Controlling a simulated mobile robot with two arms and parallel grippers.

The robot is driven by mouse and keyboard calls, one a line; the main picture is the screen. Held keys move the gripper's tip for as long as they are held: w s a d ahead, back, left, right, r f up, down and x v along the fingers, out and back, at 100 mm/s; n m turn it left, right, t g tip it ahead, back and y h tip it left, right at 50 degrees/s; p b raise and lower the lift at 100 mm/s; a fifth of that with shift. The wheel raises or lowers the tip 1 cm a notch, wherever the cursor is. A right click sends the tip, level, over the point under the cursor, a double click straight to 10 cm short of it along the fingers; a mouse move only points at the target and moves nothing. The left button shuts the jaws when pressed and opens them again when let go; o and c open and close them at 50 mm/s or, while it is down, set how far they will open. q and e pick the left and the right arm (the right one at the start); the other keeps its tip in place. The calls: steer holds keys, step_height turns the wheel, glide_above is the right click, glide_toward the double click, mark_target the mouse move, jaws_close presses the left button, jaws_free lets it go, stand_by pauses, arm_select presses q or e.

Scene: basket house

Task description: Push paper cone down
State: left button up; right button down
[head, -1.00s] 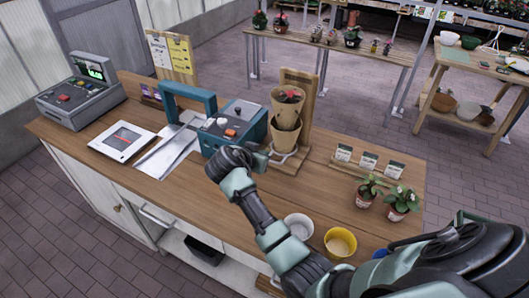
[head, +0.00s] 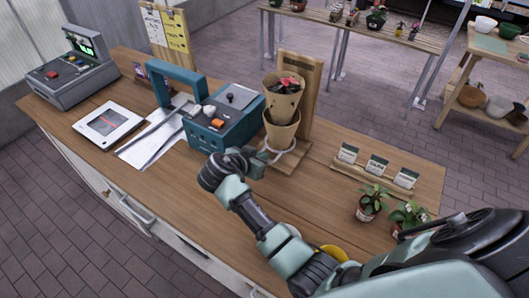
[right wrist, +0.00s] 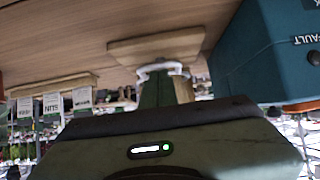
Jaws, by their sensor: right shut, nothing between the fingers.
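Two brown paper cones stand one above the other in a wire holder on a wooden stand (head: 313,85). The upper cone (head: 282,103) holds a red-flowered plant; the lower cone (head: 281,134) sits at the white ring (head: 288,152). The ring also shows in the right wrist view (right wrist: 150,68), which is upside down. My right gripper (head: 258,160) is shut and empty, low and just left of the ring. I cannot tell whether it touches the holder. The wrist view shows no clear cone. My left gripper is out of view.
A teal machine (head: 222,125) stands close left of the cones. Seed packets (head: 376,165) and potted plants (head: 370,203) are to the right. A yellow pot (head: 333,252) is mostly behind my right arm. A white scale (head: 108,123) and a register (head: 75,75) stand at the left.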

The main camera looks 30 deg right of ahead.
steer(key=shift+a, duration=0.1)
step_height(320, 180, down, 4)
steer(key=b, duration=0.3)
steer(key=shift+f+b, duration=0.1)
steer(key=shift+b, duration=0.25)
steer(key=shift+s, duration=0.1)
